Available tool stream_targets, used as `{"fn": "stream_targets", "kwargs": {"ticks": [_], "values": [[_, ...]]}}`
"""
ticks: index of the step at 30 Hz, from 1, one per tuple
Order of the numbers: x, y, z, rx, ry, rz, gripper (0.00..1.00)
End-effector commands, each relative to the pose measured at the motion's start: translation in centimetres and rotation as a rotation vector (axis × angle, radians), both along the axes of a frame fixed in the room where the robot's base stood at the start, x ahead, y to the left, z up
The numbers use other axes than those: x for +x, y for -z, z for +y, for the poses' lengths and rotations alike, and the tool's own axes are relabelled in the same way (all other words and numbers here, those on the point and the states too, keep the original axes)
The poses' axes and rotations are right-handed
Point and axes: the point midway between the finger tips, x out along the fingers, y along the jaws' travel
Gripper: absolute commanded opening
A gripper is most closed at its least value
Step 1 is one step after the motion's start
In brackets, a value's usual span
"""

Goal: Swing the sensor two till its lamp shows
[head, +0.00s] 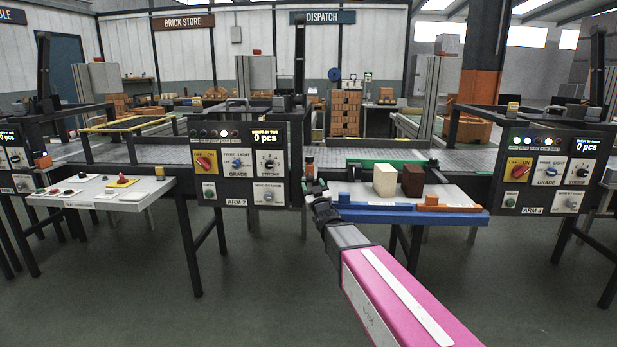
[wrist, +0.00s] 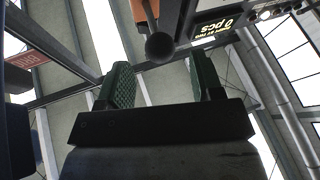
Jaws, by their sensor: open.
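A small orange and black upright part (head: 309,167), likely sensor two, stands beside the right edge of the ARM 2 panel (head: 247,165). In the wrist view its orange body (wrist: 144,12) shows at the top, with a round black knob (wrist: 159,46) at its lower end. My gripper (head: 315,188) is just below it in the head view. In the wrist view my gripper (wrist: 162,85) is open, with a dark green padded finger on each side and the knob beyond and between the tips. No contact shows. I cannot make out a lamp on the sensor itself.
A blue-edged shelf (head: 465,193) right of my gripper bears a cream block (head: 385,180) and a brown block (head: 412,180). The ARM 3 panel (head: 546,170) is farther right. A white control table (head: 100,192) stands left. The conveyor (head: 375,156) runs behind. The floor in front is clear.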

Motion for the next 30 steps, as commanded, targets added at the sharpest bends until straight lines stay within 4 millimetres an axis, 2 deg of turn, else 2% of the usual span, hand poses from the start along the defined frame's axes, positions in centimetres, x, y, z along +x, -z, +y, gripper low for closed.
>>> {"fn": "stream_targets", "kwargs": {"ticks": [1,3,9,13,20,21,26,27,30], "values": [[1.3,-0.4,0.4,0.000,0.000,-0.001,0.60],[2.4,-0.8,0.8,0.000,0.000,0.000,0.60],[5.0,-2.0,1.7,0.000,0.000,0.000,0.60],[5.6,-2.3,1.9,0.000,0.000,0.001,0.60],[5.6,-2.4,1.9,0.000,0.000,0.002,0.60],[5.6,-2.4,1.9,0.000,0.000,0.001,0.57],[5.6,-2.4,1.9,0.000,0.000,0.001,0.05],[5.6,-2.4,1.9,0.000,0.000,0.001,0.00],[5.5,-2.4,2.1,0.001,0.000,0.001,0.00]]}}
